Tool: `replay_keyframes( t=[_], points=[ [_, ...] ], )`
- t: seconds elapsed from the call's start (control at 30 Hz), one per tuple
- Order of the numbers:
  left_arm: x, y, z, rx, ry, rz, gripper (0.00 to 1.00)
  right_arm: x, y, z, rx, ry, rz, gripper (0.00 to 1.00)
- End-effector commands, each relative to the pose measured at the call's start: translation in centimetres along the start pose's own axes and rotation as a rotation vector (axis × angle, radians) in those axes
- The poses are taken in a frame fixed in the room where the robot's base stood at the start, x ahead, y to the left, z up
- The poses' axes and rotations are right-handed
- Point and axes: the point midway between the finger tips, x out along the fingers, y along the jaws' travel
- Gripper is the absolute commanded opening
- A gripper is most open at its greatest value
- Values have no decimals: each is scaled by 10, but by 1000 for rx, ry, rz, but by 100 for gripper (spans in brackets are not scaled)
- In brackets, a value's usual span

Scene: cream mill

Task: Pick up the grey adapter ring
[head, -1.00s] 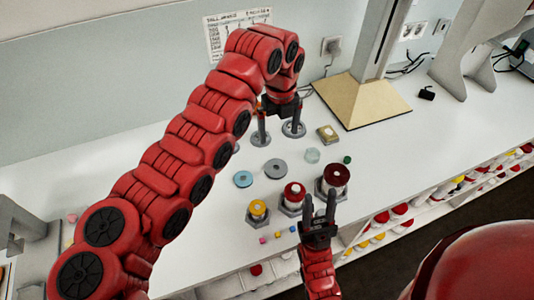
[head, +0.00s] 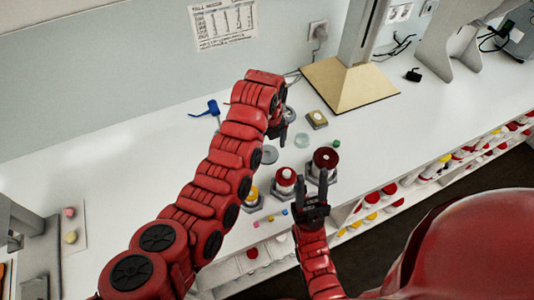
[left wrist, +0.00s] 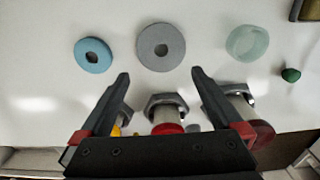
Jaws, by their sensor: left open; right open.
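The grey adapter ring (left wrist: 175,47) lies flat on the white bench in the left wrist view, a flat disc with a dark centre hole. In the head view it (head: 269,155) is partly hidden by my left arm. My left gripper (head: 277,134) is open and empty, pointing down above the bench close to the ring. In the left wrist view its fingertips (left wrist: 160,73) show just below the ring, spread wider than it. My right gripper (head: 311,181) is open and empty, fingers up, near the bench's front edge.
A blue ring (left wrist: 82,50) lies left of the grey one and a clear ring (left wrist: 233,44) right of it. Red-topped spools (head: 325,158) stand on hexagonal bases towards the front. A green piece (head: 336,142) and a yellowish block (head: 317,119) lie right.

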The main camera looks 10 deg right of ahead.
Motion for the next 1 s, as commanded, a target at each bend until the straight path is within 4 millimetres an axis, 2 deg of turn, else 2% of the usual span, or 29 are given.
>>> replay_keyframes(
  t=[0.07,0.2,0.3,0.43,0.7,1.0],
  points=[
    [4,0,-3,2,6,5,100,11,0,-2,0,0,0,44],
    [23,-2,-6,3,6,6,100,30,2,-5,0,0,0,44],
    [38,-2,-5,2,6,6,100,31,2,-5,0,0,0,44],
    [48,-3,-5,1,3,2,100,34,2,-6,0,0,0,44],
    [51,-3,-5,0,3,1,98,33,2,-6,0,0,0,44],
    [51,-3,-4,0,2,0,44,33,2,-6,0,0,0,44]
  ],
)
